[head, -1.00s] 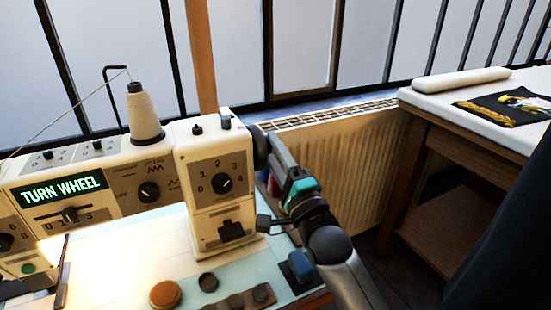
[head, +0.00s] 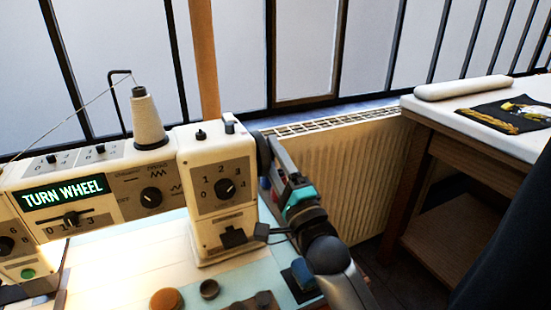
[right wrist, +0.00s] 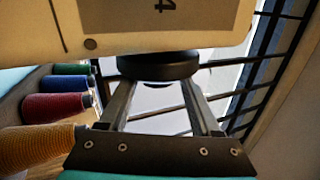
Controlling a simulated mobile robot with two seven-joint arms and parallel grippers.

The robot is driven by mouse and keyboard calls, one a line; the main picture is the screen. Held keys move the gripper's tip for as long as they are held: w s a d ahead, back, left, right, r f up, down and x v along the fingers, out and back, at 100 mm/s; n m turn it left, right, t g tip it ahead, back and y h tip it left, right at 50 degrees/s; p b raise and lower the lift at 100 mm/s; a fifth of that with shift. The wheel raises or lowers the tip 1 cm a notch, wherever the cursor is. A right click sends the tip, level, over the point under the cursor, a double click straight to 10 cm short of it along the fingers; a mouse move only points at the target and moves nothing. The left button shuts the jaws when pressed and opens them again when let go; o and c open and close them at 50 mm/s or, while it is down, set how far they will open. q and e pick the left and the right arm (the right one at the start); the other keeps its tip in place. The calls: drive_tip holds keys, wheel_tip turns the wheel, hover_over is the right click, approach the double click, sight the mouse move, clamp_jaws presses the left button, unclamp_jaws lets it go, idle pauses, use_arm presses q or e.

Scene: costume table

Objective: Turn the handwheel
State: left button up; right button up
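The dark round handwheel (head: 263,152) is on the right end of the cream sewing machine (head: 212,146). In the right wrist view the handwheel (right wrist: 158,66) is a black disc below the machine's end. My right gripper (head: 277,152) is at the handwheel. In the right wrist view its two fingers (right wrist: 158,84) are well apart and reach up to the disc's lower edge, one toward each side. The fingertips meet the disc's outline, and whether they press on it is unclear. The machine's display (head: 64,192) reads "TURN WHEEL". My left gripper is not in view.
Several thread spools, one of them red (right wrist: 58,106), stand beside the gripper in the right wrist view. A thread cone (head: 147,118) stands on the machine. A radiator (head: 345,180) and a side table (head: 465,135) are to the right. Buttons and small items lie in front.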

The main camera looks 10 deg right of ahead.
drive_tip(key=shift+o, duration=0.8)
drive_tip(key=shift+f, duration=0.15)
drive_tip(key=shift+d, duration=0.1)
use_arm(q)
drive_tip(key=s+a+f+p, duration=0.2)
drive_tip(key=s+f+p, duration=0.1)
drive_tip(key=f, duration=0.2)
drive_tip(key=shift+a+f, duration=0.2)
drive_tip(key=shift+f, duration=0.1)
use_arm(e)
drive_tip(key=v, duration=1.5)
drive_tip(key=shift+s, duration=0.1)
